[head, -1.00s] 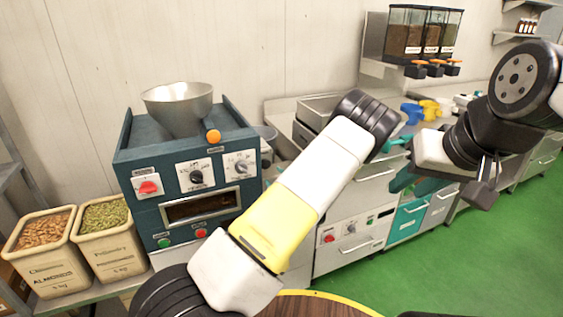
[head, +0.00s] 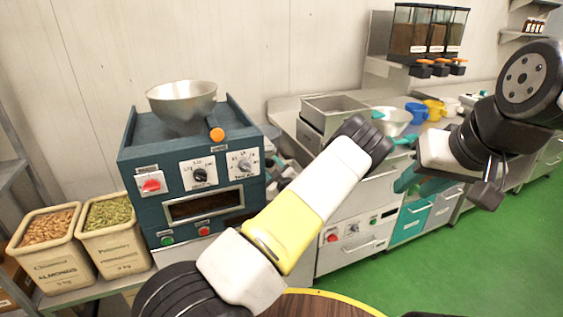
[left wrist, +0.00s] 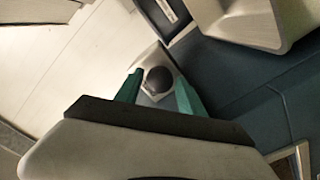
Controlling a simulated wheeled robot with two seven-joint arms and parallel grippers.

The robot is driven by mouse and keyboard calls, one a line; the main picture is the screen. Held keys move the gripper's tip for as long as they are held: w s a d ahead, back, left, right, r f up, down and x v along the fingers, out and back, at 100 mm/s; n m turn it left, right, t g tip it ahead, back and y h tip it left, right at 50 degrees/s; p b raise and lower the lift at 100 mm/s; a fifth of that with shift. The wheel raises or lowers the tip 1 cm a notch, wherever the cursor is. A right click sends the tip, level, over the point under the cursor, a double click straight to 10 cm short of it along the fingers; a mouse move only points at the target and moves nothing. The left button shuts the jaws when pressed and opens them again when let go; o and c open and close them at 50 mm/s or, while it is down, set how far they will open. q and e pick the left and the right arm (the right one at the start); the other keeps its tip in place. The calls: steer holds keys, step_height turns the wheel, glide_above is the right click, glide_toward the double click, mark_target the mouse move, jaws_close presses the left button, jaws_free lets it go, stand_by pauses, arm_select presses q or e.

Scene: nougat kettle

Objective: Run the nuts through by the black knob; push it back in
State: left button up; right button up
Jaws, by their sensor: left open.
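The dark teal machine (head: 140,180) stands at the left in the head view, with a metal hopper (head: 182,98) on top. In the left wrist view a round black knob (left wrist: 158,79) sits at the end of a pale block. My left gripper (left wrist: 159,92) is open, its two teal fingers on either side of the knob, with gaps visible; contact cannot be told. In the head view my left arm hides most of that gripper and the knob. My right gripper (head: 405,160) is at the right over the counter, its teal fingers apart and apparently empty.
Bins of almonds (head: 45,242) and pistachios (head: 109,225) stand left of the machine. A metal pan (head: 335,106), a bowl (head: 393,121) and blue and yellow jugs (head: 433,109) are on the counter. Dispensers (head: 428,35) hang above. Green floor (head: 480,260) is free at right.

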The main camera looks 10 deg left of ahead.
arm_select(q)
steer(key=shift+c, duration=0.3)
jaws_close()
steer(key=shift+v, duration=2.95)
steer(key=shift+o, duration=0.3)
jaws_free()
steer(key=shift+s, duration=0.1)
steer(key=v, duration=0.7)
steer(key=shift+s+d, duration=0.25)
steer(key=shift+s, duration=0.05)
